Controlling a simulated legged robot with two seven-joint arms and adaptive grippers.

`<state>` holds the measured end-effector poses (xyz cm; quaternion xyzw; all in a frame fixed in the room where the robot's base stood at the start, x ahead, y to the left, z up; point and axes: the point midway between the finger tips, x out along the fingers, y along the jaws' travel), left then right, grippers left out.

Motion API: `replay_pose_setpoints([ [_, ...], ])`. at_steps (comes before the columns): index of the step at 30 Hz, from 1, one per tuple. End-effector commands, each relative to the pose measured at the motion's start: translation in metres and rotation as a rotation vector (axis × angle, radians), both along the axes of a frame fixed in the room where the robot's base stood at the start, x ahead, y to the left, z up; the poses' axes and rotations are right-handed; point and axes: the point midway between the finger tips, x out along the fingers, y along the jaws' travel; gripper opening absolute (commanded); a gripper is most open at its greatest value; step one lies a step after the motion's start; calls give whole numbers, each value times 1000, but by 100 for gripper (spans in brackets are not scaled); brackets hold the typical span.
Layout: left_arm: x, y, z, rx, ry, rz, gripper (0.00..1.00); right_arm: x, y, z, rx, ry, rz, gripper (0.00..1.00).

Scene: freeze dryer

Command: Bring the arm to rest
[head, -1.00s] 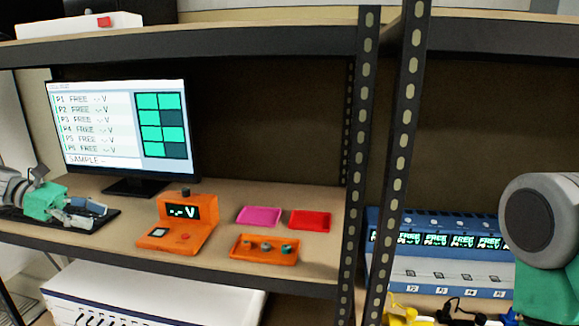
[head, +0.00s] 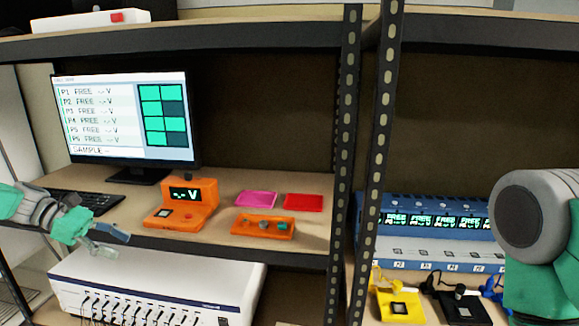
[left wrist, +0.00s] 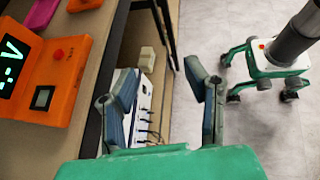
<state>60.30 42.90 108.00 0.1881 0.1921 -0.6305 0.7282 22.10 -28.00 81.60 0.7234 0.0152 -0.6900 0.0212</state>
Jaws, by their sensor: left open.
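My left gripper (head: 110,243) is at the left of the head view, in front of the shelf's front edge and below the keyboard. It is open and empty. In the left wrist view, its two fingers (left wrist: 164,100) stand apart with nothing between them, over the shelf edge and the floor. My right arm shows at the right edge of the head view as a grey and green link; its gripper is not in view.
The shelf holds a monitor (head: 125,118), a keyboard (head: 88,203), an orange meter (head: 183,207), an orange tray (head: 240,230), a pink tray (head: 256,199) and a red tray (head: 303,202). A white unit (head: 150,285) is below. A blue unit (head: 440,225) is right of the posts (head: 345,140).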

Motion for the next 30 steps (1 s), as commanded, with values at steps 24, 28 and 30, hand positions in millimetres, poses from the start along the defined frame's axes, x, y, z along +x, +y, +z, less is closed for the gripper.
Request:
replay_pose_setpoints([
  [24, -282, -156, -376, 840, -461, -1071, 42, -1, 0, -85, 0, 2, 0, 40],
  [28, -341, -151, -384, 893, -619, -1326, 42, -2, 0, -98, 0, 2, 0, 40],
  [30, -362, -149, -381, 903, -688, -1425, 42, -1, 0, -102, 0, 2, 0, 40],
])
